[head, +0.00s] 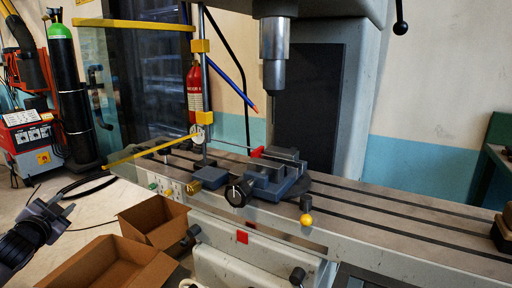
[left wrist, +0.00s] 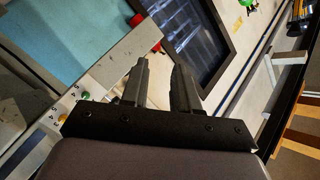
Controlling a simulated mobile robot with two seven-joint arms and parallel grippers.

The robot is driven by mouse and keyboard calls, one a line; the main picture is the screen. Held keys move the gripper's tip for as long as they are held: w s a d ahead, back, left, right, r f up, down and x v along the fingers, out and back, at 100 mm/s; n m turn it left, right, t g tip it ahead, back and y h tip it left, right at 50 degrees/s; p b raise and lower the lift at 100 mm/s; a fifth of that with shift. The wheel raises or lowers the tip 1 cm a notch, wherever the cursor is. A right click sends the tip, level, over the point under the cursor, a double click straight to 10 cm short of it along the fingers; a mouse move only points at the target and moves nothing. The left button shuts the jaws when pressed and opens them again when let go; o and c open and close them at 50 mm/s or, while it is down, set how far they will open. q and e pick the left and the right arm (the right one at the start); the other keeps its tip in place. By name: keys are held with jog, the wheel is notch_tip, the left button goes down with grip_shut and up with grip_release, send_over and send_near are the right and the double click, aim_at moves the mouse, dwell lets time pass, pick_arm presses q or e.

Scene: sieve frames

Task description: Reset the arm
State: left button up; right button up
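My left arm comes in from the lower left in the head view. Its gripper (head: 63,211) hangs in free space to the left of the cardboard boxes and the machine table, touching nothing. In the left wrist view the two dark fingers of the left gripper (left wrist: 160,77) stand apart with nothing between them, so it is open and empty. My right arm and gripper do not show in either view.
Two open cardboard boxes (head: 152,216) stand front left. A green-topped gas cylinder (head: 68,95) and red welder (head: 32,145) stand at the back left.

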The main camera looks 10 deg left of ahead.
pick_arm(q)
jog(key=s+d+f+g+h, duration=0.25)
jog(key=s+d+f, duration=0.45)
jog(key=d+f, duration=0.55)
jog(key=s+d+f+g+h, duration=0.1)
jog(key=s+d+f+h, duration=0.4)
jog(key=d+f, duration=0.75)
jog(key=s+d+f+n+g, duration=0.2)
jog(key=s+d+f+n, duration=0.1)
jog(key=s+d, duration=1)
notch_tip(320, 180, up, 8)
jog(key=s+p, duration=0.1)
jog(key=p, duration=0.8)
jog(key=shift+s+f+h, duration=0.15)
jog(key=shift+s+h, duration=0.15)
jog(key=shift+h, duration=0.05)
jog(key=shift+s+f, duration=0.1)
